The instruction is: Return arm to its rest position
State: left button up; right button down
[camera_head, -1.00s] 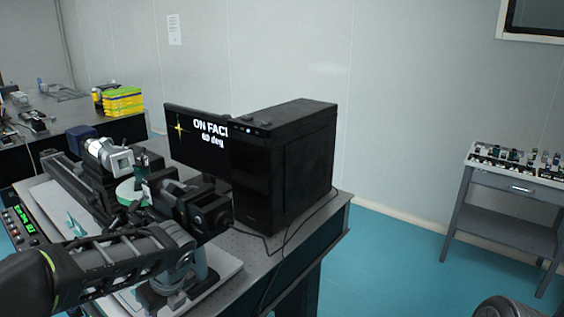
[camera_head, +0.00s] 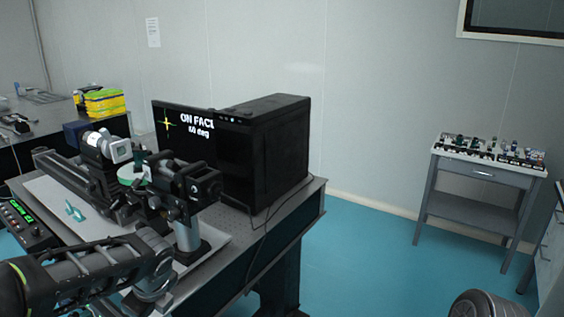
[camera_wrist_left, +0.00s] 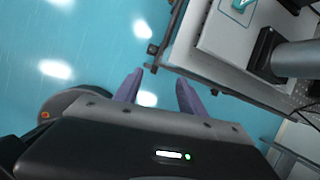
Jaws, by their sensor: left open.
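My left arm (camera_head: 85,272) comes in from the lower left in the head view and lies low along the front of the optical table (camera_head: 262,232). Its gripper is not clear there. In the left wrist view the left gripper (camera_wrist_left: 158,80) has its two fingers spread, with nothing between them. Blue floor shows beyond the fingers, and the table's edge is to their right. My right gripper is not in view.
An optical instrument (camera_head: 130,180) stands on the table. A black computer case (camera_head: 265,150) and a screen (camera_head: 185,135) reading "ON FACE" stand behind it. A grey side table (camera_head: 480,172) with small parts is at right. Open blue floor (camera_head: 370,240) lies between.

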pick_arm(q)
jog(key=s+d+f+n+t+h, duration=0.1)
jog(key=d+f+n+h, duration=0.6)
jog(key=d+f+n, duration=0.9)
jog(key=s+d+f+n+g, duration=0.1)
jog(key=s+f+n, duration=0.3)
jog(key=s+f, duration=0.5)
jog(key=s+d+f+n+g, duration=0.2)
jog(key=s+f, duration=0.7)
jog(key=s, duration=0.5)
jog(key=d+n, duration=0.1)
jog(key=n, duration=0.1)
jog(key=shift+d+f+n+g, duration=0.25)
jog(key=shift+d+n+g, duration=0.05)
jog(key=shift+d, duration=0.1)
